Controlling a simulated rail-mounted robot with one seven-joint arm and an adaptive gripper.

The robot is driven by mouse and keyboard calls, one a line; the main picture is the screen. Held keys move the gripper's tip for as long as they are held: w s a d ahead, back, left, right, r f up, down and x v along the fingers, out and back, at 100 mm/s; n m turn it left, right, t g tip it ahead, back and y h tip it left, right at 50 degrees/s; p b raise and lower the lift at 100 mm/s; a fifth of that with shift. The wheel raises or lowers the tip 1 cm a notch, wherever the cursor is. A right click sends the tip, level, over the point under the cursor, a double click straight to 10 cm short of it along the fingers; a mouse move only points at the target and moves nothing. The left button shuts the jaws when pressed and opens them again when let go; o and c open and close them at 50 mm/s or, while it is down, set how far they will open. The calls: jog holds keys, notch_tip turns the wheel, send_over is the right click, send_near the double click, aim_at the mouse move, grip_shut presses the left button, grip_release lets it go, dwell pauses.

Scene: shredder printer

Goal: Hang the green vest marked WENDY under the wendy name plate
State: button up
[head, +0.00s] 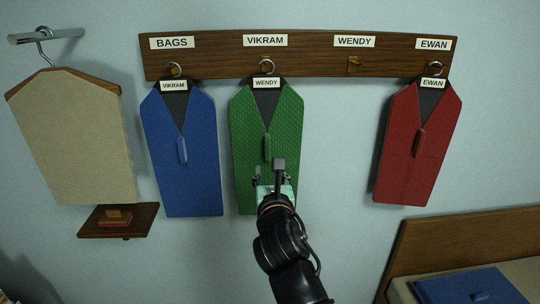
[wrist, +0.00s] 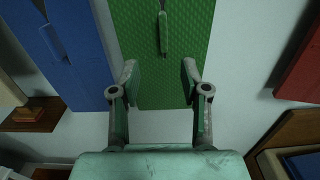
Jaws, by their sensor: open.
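The green vest (head: 267,120) marked WENDY hangs from the hook under the VIKRAM name plate (head: 265,40). The WENDY name plate (head: 354,41) is to its right on the wooden board, and the hook (head: 354,65) under it is bare. My gripper (head: 272,182) is in front of the lower part of the green vest, below the raised tab (head: 267,148) on its front. In the wrist view my gripper (wrist: 160,80) is open, with the green vest (wrist: 160,65) beyond the fingers and its tab (wrist: 163,33) above and between them. Nothing is between the fingers.
The blue vest (head: 181,150) marked VIKRAM hangs under the BAGS plate (head: 172,43). A red vest (head: 418,140) hangs under the EWAN plate (head: 433,44). A beige garment (head: 75,140) hangs at left above a small shelf (head: 140,222). Bare wall lies between green and red vests.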

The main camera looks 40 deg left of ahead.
jog(key=p, duration=0.3)
send_near(268, 143)
jog(key=x, duration=0.4)
jog(key=shift+a, duration=0.45)
jog(key=shift+p+x, duration=0.6)
jog(key=shift+x, duration=1.95)
jog(key=shift+w+f, duration=0.1)
jog(key=shift+w, duration=0.25)
jog(key=shift+c, duration=0.4)
grip_shut()
